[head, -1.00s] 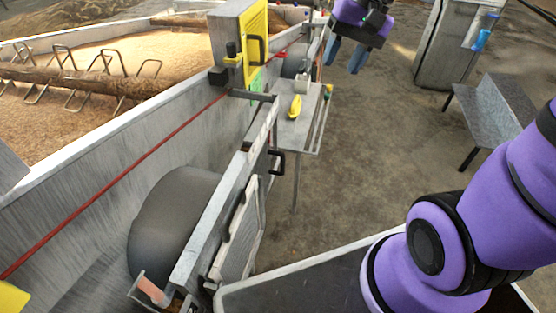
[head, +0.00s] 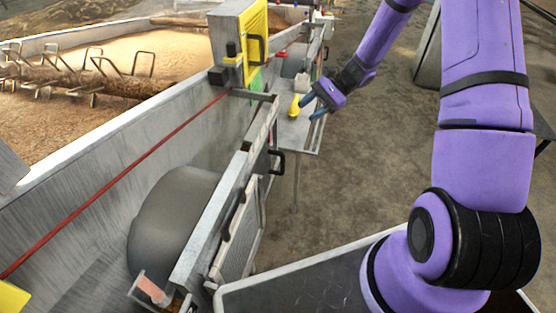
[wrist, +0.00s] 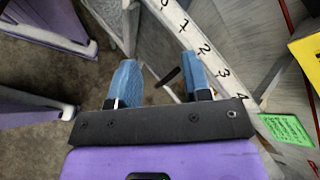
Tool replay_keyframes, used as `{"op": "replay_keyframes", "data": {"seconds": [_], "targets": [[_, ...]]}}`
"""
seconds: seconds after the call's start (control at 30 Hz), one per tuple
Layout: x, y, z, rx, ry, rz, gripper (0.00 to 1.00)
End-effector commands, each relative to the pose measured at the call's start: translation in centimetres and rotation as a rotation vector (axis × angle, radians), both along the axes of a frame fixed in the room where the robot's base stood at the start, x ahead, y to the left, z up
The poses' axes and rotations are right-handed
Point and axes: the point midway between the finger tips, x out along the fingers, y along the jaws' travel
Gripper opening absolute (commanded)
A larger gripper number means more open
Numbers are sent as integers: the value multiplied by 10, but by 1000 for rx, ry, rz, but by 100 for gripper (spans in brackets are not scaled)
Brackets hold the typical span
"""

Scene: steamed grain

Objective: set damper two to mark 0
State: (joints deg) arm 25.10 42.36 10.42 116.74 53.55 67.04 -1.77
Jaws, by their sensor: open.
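A white scale strip (wrist: 205,48) with handwritten marks crosses the upper middle of the wrist view. Marks 1 to 4 are readable, and the mark at its top end is partly cut off. My gripper (wrist: 158,75) is open, with its two blue fingers apart below the strip. A short dark bar (wrist: 171,77) shows between the fingers; I cannot tell whether it is a damper handle. In the head view my gripper (head: 310,109) is beside the small grey shelf by the trough wall. I cannot tell which part is damper two or where its pointer stands.
A yellow object (head: 295,106) lies on the shelf (head: 292,135) close to my fingers. A yellow panel with a black handle (head: 255,48) stands on the trough wall. A red cord (head: 130,168) runs along the wall. A green label (wrist: 287,128) is right of the strip. Open floor lies right.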

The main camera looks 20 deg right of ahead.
Motion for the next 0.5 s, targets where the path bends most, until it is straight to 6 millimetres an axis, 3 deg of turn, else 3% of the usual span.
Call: {"op": "replay_keyframes", "data": {"seconds": [0.03, 0.5], "targets": [[3, -3, -17, 36, 31, -34, 44], [24, -18, -161, 357, 259, -377, 44]]}}
